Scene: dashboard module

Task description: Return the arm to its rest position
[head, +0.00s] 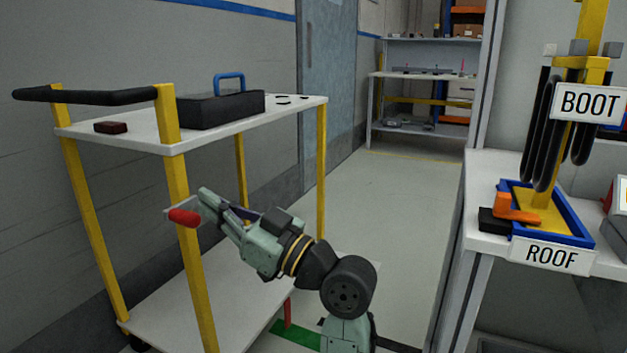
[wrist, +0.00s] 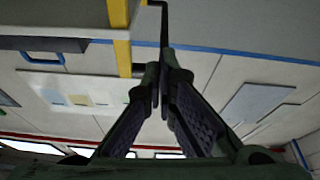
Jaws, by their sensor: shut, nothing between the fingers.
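My gripper (head: 207,197) is at the end of my arm, which reaches up and left from the bottom middle of the head view. It is beside the yellow front post of the cart, below the level of the cart's top shelf. In the wrist view its fingers (wrist: 164,72) come close together at the tips, with nothing held between them. Whether the gripper touches the post cannot be told.
The cart's white top shelf (head: 142,133) carries a black case (head: 222,109) and a small dark red block (head: 111,127). A red-ended object (head: 184,217) shows by the post. A bench with a blue tray (head: 576,239) stands right. Floor between (head: 390,215) is clear.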

